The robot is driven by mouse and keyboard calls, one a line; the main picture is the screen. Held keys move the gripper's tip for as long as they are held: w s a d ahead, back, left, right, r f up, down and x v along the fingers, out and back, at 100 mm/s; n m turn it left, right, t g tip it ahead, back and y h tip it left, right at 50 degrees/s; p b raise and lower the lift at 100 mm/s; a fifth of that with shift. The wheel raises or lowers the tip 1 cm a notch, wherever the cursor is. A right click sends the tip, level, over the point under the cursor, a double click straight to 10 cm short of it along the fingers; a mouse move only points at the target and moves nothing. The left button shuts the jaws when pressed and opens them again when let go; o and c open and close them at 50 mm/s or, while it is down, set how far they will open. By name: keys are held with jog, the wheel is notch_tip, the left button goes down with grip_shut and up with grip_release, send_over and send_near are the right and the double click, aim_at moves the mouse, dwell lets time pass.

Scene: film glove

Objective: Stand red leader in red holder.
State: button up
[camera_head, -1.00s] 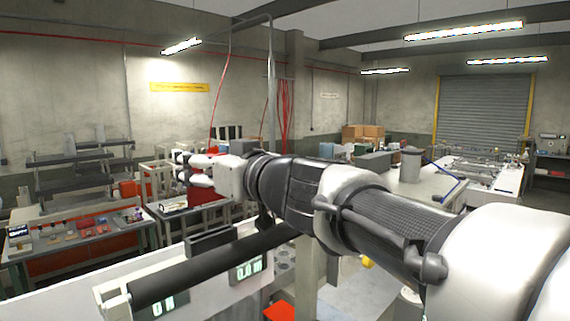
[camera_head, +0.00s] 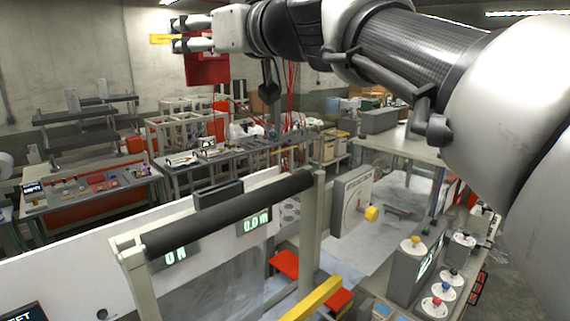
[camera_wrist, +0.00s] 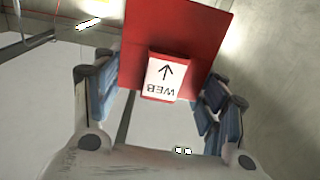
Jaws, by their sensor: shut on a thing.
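The red leader (camera_wrist: 205,40) is a flat red sheet with a red block on it. The block carries a white label (camera_wrist: 162,78) with an arrow and the word WEB, upside down in the wrist view. My gripper (camera_wrist: 160,108) is shut on it, with a blue-padded finger at each side of the block. In the head view my gripper (camera_head: 178,33) is high at upper left, and the red leader (camera_head: 208,69) hangs just below the fingers. I cannot make out for certain which thing is the red holder.
Below stands a machine with a black roller (camera_head: 230,215) and lit displays. Red pads (camera_head: 285,263) and a yellow bar (camera_head: 313,299) are beside it. A control box with knobs (camera_head: 412,250) stands at right. Benches (camera_head: 90,190) with parts are behind at left.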

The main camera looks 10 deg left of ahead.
notch_tip(320, 180, down, 18)
jog(key=b, duration=0.5)
jog(key=shift+b, duration=0.3)
jog(key=shift+f+b, duration=0.55)
jog(key=shift+b, duration=0.6)
jog(key=o, duration=1.1)
jog(key=shift+c, duration=0.2)
jog(key=shift+r, duration=0.1)
